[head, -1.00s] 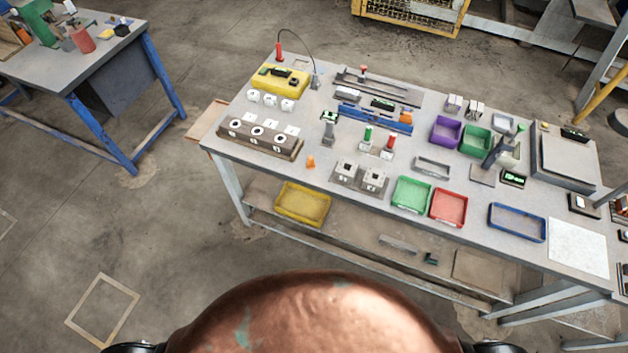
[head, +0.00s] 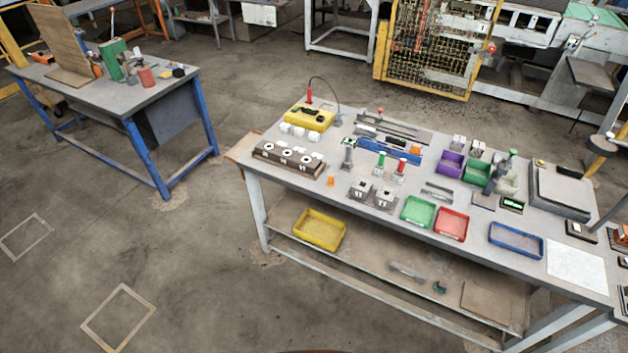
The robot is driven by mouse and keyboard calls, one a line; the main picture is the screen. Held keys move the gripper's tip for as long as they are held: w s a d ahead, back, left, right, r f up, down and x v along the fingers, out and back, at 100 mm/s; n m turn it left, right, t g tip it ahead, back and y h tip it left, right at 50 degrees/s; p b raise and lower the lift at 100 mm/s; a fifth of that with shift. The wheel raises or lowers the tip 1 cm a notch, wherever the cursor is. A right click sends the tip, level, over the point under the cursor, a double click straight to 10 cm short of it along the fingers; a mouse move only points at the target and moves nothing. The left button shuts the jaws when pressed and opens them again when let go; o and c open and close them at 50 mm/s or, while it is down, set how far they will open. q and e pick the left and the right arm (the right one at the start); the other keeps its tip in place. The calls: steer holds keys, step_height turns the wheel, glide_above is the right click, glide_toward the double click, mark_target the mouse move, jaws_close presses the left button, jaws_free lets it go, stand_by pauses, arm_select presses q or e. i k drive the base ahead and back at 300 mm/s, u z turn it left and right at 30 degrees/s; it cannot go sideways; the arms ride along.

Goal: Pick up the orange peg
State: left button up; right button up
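A small orange peg (head: 331,181) stands on the grey workbench (head: 312,196) near its front left edge. It is right of the dark block with round holes (head: 289,158) and left of two small grey and white blocks (head: 371,192). Nothing touches the peg that I can see. Neither of my grippers shows in the head view.
Green and red trays (head: 418,211) lie along the bench front, with a blue tray (head: 516,240) further right. A yellow tray (head: 320,229) sits on the lower shelf. A blue-legged table (head: 110,96) stands at the left.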

mark_target(331, 183)
steer(key=u, duration=0.65)
steer(key=i, duration=0.7)
steer(key=u, duration=0.75)
steer(key=i, duration=0.65)
steer(key=z, duration=0.05)
